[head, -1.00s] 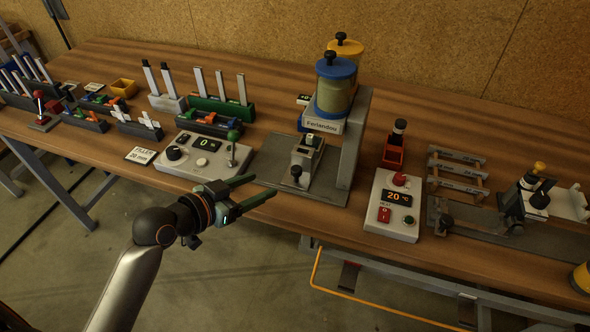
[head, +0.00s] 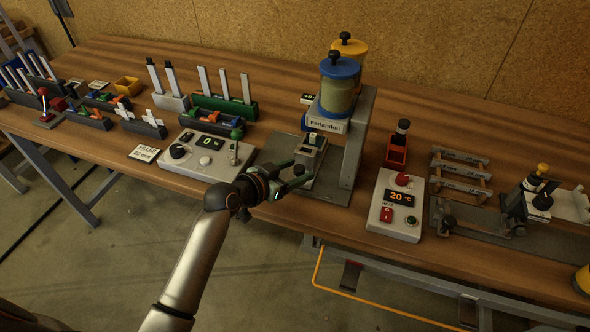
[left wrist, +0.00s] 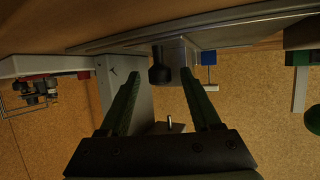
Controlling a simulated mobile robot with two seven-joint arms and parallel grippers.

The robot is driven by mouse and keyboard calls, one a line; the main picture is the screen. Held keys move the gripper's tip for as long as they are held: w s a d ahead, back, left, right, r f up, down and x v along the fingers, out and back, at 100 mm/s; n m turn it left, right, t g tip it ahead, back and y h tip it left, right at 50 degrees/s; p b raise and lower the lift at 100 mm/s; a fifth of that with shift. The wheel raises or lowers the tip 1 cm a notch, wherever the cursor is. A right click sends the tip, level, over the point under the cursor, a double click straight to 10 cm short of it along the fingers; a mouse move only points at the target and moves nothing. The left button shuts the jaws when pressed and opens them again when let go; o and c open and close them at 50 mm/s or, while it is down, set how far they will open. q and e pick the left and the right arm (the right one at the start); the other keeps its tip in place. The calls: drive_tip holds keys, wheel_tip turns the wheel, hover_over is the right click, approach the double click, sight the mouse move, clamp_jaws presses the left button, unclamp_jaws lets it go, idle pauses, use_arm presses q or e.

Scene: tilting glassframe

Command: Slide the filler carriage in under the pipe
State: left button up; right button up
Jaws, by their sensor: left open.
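The filler carriage (head: 309,150) is a small light grey block on the base plate of the filling station, below the blue-lidded tank (head: 337,88). A dark round knob (head: 299,170) is on its near side. The pipe under the tank is too small to make out. My left gripper (head: 302,169) is open and level with the knob, its fingers pointing at the carriage. In the left wrist view the knob (left wrist: 160,70) appears between the two green fingertips, and the grey carriage block (left wrist: 178,55) is behind it. Whether a finger touches the knob cannot be told. My right gripper is not in view.
A control box with a green-knobbed lever (head: 208,154) stands left of the station. A temperature box reading 20 °C (head: 397,207) stands to the right. A grey upright (head: 357,145) supports the tanks. Racks of strips stand at the back left.

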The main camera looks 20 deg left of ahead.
use_arm(q)
drive_tip(key=shift+c, duration=0.2)
clamp_jaws()
idle(1.1)
